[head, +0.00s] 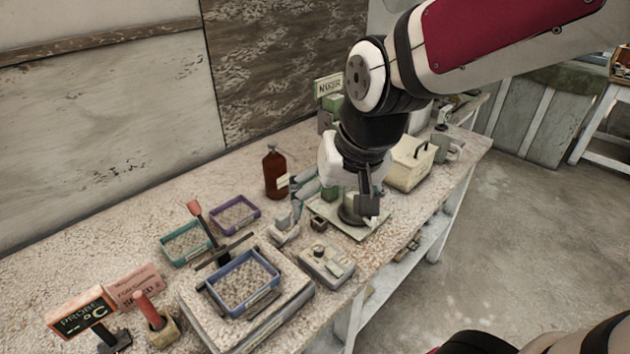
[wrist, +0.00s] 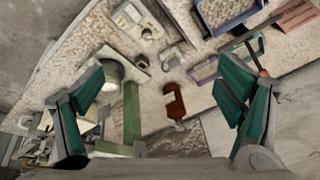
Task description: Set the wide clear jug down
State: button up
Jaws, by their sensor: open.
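My gripper (wrist: 165,88) is open, with its two teal-padded fingers spread wide and nothing seen between the pads. In the head view my gripper (head: 336,198) hangs over the far part of the bench, above or beside a pale square plate (head: 375,226). A round grey-dark item (head: 350,212) stands on that plate, partly hidden by a finger. I cannot make out a wide clear jug for certain in either view; my arm and gripper may hide it. A pale round shape (wrist: 111,76) shows beside the left finger in the wrist view.
A brown bottle (head: 275,172) stands left of my gripper. A green post (wrist: 132,116) rises close by. A cream lidded box (head: 410,163) and a grey mug (head: 447,149) stand to the right. A small grey device (head: 327,264) and a blue tray (head: 242,286) lie nearer.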

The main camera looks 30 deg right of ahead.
jog(key=s+a+r+n, duration=0.2)
jog(key=s+r, duration=0.4)
jog(key=s, duration=0.3)
jog(key=shift+s+n+t, duration=0.3)
jog(key=shift+n+t, duration=0.1)
jog(key=shift+n, duration=0.4)
jog(key=shift+d+h, duration=0.15)
jog(key=shift+h, duration=0.15)
